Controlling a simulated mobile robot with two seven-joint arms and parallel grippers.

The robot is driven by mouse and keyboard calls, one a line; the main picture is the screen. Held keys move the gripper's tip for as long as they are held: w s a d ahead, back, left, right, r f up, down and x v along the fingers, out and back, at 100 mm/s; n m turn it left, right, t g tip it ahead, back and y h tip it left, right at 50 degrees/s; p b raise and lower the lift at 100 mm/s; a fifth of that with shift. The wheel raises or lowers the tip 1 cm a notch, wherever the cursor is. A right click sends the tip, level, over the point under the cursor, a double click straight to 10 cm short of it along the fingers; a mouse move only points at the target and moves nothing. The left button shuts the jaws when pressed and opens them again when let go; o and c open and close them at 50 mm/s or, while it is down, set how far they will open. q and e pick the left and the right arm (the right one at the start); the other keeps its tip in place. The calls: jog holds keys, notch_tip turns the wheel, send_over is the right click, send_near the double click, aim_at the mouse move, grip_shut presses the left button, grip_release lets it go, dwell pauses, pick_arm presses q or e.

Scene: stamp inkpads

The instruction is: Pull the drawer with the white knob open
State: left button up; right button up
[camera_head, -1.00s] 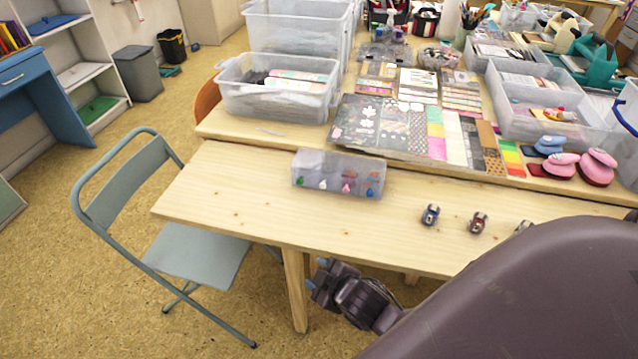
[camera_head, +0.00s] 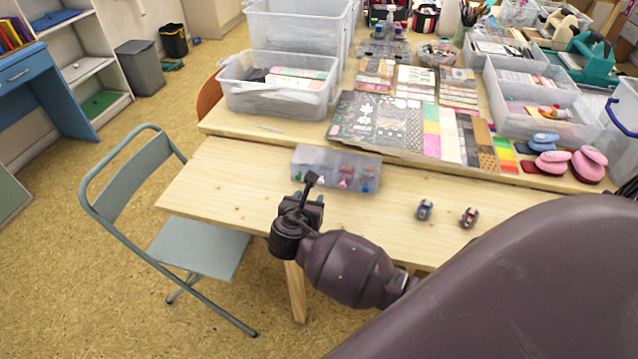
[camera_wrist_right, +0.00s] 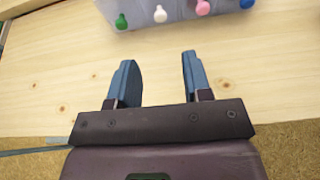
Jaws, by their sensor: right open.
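The small clear drawer box (camera_head: 345,165) stands on the near wooden table. In the right wrist view its front (camera_wrist_right: 180,6) shows a green knob (camera_wrist_right: 121,22), a white knob (camera_wrist_right: 160,14), a pink knob (camera_wrist_right: 203,8) and a blue knob (camera_wrist_right: 246,3) in a row. My right gripper (camera_wrist_right: 159,60) is open and empty, its two blue fingers pointing toward the front, with the white knob ahead between them and apart from them. The drawers look closed. My left gripper is not in view.
Two small stamps, one blue (camera_head: 425,210) and one dark red (camera_head: 469,217), stand right of the box. Bare wood (camera_head: 225,190) lies left of it. Patterned paper sheets (camera_head: 385,125) lie behind. A folding chair (camera_head: 200,245) stands at the left.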

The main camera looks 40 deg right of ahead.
aim_at(320, 181)
jog(key=b+x, duration=0.2)
jog(key=x, duration=0.7)
jog(key=shift+d+f, duration=0.1)
jog(key=shift+f, duration=0.05)
jog(key=shift+w+d+f+b, duration=0.2)
jog(key=shift+w+d+b, duration=0.1)
jog(key=shift+w+d, duration=0.2)
jog(key=c, duration=0.7)
grip_shut()
jog(key=shift+s+a+r+p, duration=0.25)
jog(key=shift+a+p, duration=0.05)
jog(key=shift+p, duration=0.1)
jog(key=s+a+p, duration=0.2)
jog(key=a+p, duration=0.1)
jog(key=shift+s+a+r, duration=0.1)
jog(key=shift+s, duration=0.25)
jog(key=shift+s+a+p, duration=0.4)
jog(key=shift+a, duration=0.05)
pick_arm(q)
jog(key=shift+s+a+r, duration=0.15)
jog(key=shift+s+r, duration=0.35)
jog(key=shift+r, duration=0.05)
pick_arm(e)
jog(key=shift+s+f, duration=0.1)
jog(key=shift+f, duration=0.2)
